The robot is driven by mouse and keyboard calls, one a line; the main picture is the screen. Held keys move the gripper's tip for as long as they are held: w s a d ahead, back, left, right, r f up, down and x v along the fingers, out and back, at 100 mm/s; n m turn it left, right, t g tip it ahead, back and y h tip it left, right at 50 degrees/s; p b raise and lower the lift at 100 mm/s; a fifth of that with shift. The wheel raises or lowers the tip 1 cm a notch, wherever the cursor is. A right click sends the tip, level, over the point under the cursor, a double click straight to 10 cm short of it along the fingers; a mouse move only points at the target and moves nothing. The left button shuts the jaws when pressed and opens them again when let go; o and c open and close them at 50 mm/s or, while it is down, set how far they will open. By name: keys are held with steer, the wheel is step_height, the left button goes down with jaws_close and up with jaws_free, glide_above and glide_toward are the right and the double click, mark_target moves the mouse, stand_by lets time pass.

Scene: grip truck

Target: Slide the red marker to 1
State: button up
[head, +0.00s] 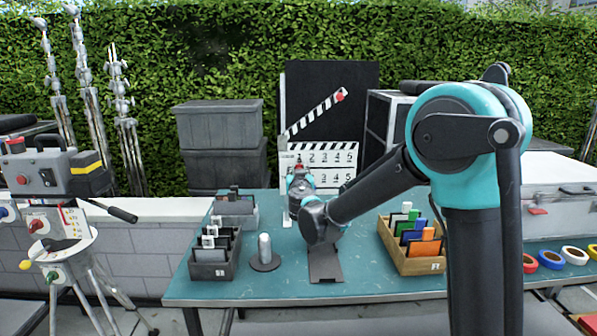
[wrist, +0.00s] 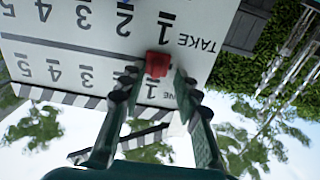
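The white clapperboard (head: 330,160) stands upright at the back of the table, with two rows of numbers 1 to 5. In the wrist view the board (wrist: 60,45) appears upside down. The red marker (wrist: 157,64) is a small red block on the board, between the two rows and in the column of the 1s, beside the printed 1 (wrist: 165,25) of the TAKE row. My gripper (wrist: 156,80) is open, one finger on each side of the marker with visible gaps. In the head view my gripper (head: 299,174) is before the board's left part, largely hiding the marker.
The teal table (head: 270,290) holds a dark card box (head: 215,268), a grey cylinder on a round base (head: 265,250) and a wooden box of coloured cards (head: 415,260). A striped clapper stick (head: 316,112) rises above the board. Tape rolls (head: 551,259) lie at right.

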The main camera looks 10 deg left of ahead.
steer(key=v, duration=1.1)
steer(key=shift+s, duration=0.3)
steer(key=shift+d, duration=0.2)
